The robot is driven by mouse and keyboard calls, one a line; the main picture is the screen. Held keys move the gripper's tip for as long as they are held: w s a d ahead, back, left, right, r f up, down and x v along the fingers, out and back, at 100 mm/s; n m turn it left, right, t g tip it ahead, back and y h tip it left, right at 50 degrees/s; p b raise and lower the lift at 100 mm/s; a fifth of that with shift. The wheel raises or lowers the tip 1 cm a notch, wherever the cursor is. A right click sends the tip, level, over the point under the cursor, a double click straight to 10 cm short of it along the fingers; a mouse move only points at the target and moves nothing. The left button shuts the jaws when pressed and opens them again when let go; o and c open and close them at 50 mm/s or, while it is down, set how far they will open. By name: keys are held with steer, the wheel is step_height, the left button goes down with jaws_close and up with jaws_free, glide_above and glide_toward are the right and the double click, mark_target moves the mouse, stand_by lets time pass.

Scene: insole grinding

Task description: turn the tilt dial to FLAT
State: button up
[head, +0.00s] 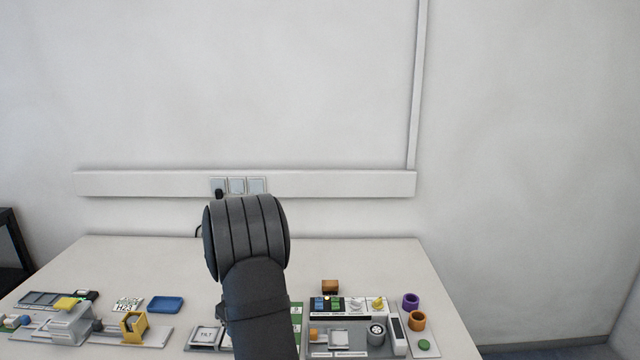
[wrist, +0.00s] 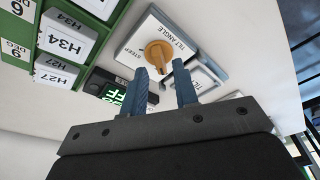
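The tilt dial is an orange-yellow knob (wrist: 158,52) on a white plate marked TILT ANGLE (wrist: 178,30), with STEEP readable along one edge. The word FLAT is not readable, and I cannot tell exactly where the knob points. My gripper (wrist: 160,88) is open and empty in the wrist view. Its two blue-grey fingers are spread just below the knob in the picture, with no clear contact. In the head view my arm hides the gripper.
Labelled grey blocks H34 (wrist: 64,40) and H27 (wrist: 55,73) sit left of the dial in the wrist view. A purple ring (head: 411,300) and an orange ring (head: 417,320) stand right of the panel. A blue tray (head: 166,304) lies at left. The table's back (head: 350,255) is clear.

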steer(key=shift+r, duration=2.55)
steer(key=shift+f, duration=3.6)
steer(key=shift+r, duration=0.1)
